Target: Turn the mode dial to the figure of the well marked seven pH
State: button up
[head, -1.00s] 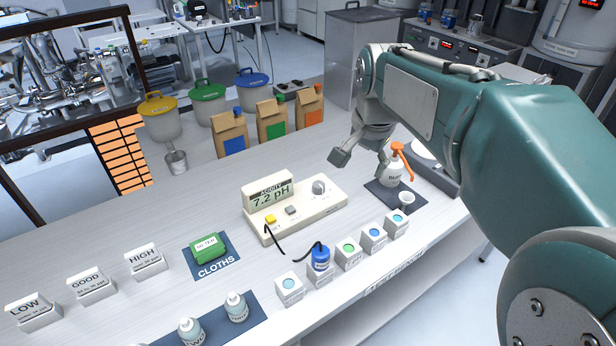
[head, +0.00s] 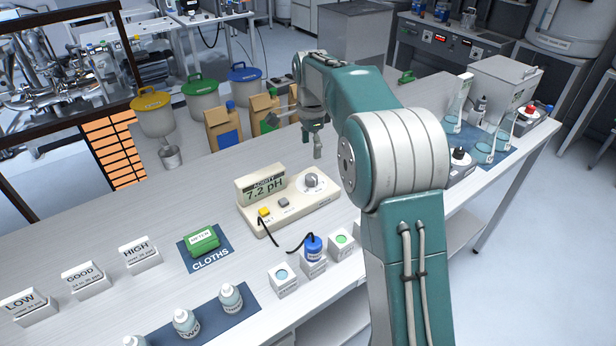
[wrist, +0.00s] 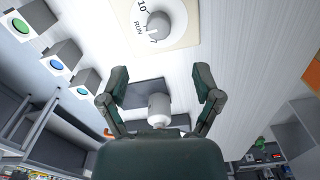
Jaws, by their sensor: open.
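The cream meter (head: 300,210) stands mid-bench, its display (head: 262,186) reading 7.2 pH under ACIDITY. Its grey mode dial (head: 311,180) is at the right end; in the wrist view the dial (wrist: 158,25) sits at the top, with 10, RUN and 7 readable beside it. I cannot tell which mark it points at. My gripper (head: 300,135) is open and empty, above and behind the meter's dial end, apart from the dial; its spread fingers (wrist: 160,86) show below the dial in the wrist view. Well blocks (head: 284,281) line the front edge; their labels are unreadable.
A blue-capped probe (head: 313,247) stands on one block, cabled to the meter. A white bottle (wrist: 158,108) stands on a dark mat (wrist: 146,91).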

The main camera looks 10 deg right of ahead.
aim_at(311, 176)
notch_tip(311, 176, down, 10)
jog(key=shift+f, duration=0.1)
dwell(0.4)
grip_shut()
